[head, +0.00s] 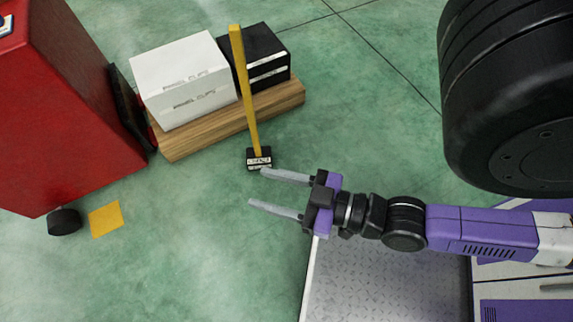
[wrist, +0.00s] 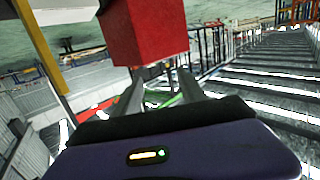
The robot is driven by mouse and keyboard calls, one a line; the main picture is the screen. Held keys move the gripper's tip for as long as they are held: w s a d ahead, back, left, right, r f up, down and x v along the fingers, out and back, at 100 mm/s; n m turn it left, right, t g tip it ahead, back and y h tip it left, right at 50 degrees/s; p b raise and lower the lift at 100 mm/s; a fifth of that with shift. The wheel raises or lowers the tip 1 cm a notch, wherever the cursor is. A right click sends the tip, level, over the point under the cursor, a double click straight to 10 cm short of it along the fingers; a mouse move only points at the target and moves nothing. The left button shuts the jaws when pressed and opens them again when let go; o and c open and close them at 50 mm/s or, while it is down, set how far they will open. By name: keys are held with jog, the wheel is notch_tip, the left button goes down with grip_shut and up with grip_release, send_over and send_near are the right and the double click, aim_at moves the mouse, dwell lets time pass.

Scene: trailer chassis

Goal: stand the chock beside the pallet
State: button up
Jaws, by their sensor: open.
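The chock is a small black block (head: 259,159) with a white label and a long yellow handle. It stands on the green floor with its handle up, just in front of the wooden pallet (head: 205,138), with a little floor showing between them. The handle crosses in front of the boxes. My gripper (head: 256,187) is open and empty, its fingers pointing left. Its upper fingertip appears close to the block's lower edge; I cannot tell whether they touch. In the wrist view a yellow bar, likely the handle (wrist: 42,48), passes left of my open gripper (wrist: 160,86), outside the fingers.
A white box (head: 185,80) and a black box (head: 262,72) sit on the pallet. A red cabinet (head: 70,115) stands at left, with a yellow square (head: 105,219) on the floor near it. A large black tyre (head: 500,90) is at upper right. Floor at lower left is clear.

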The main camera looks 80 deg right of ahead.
jog(key=shift+n+g+y, duration=0.6)
jog(key=shift+g+y, duration=0.3)
jog(key=s+a, duration=0.1)
jog(key=s+r, duration=0.1)
jog(key=s+a+r, duration=0.1)
jog(key=shift+s+a, duration=0.3)
jog(key=shift+s, duration=0.05)
jog(key=shift+r, duration=0.1)
notch_tip(320, 180, up, 16)
jog(key=p, duration=1.6)
jog(key=shift+f, duration=0.2)
